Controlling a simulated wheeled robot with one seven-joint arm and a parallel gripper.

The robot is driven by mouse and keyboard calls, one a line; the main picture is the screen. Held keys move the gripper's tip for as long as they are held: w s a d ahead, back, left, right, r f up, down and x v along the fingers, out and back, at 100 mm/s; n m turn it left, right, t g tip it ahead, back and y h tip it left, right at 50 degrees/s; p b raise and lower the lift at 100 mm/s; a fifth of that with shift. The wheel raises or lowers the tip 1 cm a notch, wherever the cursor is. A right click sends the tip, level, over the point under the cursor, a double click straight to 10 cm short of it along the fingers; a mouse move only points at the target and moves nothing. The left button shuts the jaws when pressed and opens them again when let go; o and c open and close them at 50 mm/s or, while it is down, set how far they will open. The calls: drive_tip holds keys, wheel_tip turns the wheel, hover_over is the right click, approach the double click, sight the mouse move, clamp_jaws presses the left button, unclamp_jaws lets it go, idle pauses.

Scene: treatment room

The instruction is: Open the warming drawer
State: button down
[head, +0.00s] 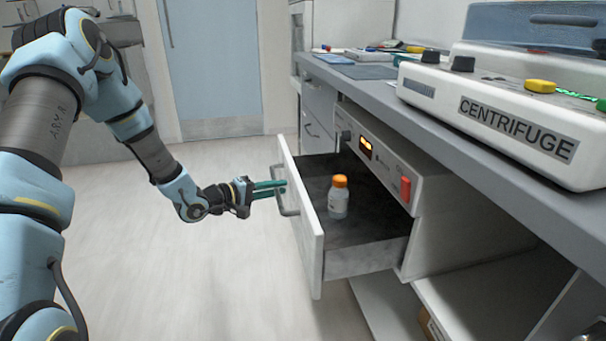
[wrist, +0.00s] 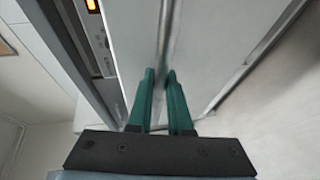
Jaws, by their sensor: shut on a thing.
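The warming drawer (head: 368,263) stands pulled well out from under the counter in the head view, its dark inside showing. Its white front panel (head: 304,225) faces left and carries a grey bar handle (head: 283,192). My gripper (head: 280,187) is at the handle from the left, its green fingers shut on it. In the wrist view the green fingers (wrist: 160,80) stand on either side of the handle bar (wrist: 167,40), in front of the drawer's front. A white bottle with an orange cap (head: 338,199) stands upright in the drawer.
The warmer's control panel (head: 378,160) has a lit display and a red switch above the drawer. A centrifuge (head: 500,110) sits on the grey counter (head: 455,170). An open shelf (head: 470,290) lies below at right. The floor (head: 190,270) left of the drawer is clear.

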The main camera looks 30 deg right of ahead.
drive_tip(key=w+a+p, duration=0.1)
drive_tip(key=w+a, duration=0.1)
drive_tip(key=a, duration=0.3)
drive_tip(key=shift+a+p, duration=0.4)
drive_tip(key=shift+w, duration=0.1)
drive_tip(key=c, duration=0.8)
unclamp_jaws()
drive_tip(key=shift+c, duration=0.2)
drive_tip(key=a+r, duration=0.2)
drive_tip(key=a, duration=0.8)
drive_tip(key=shift+a+p, duration=0.3)
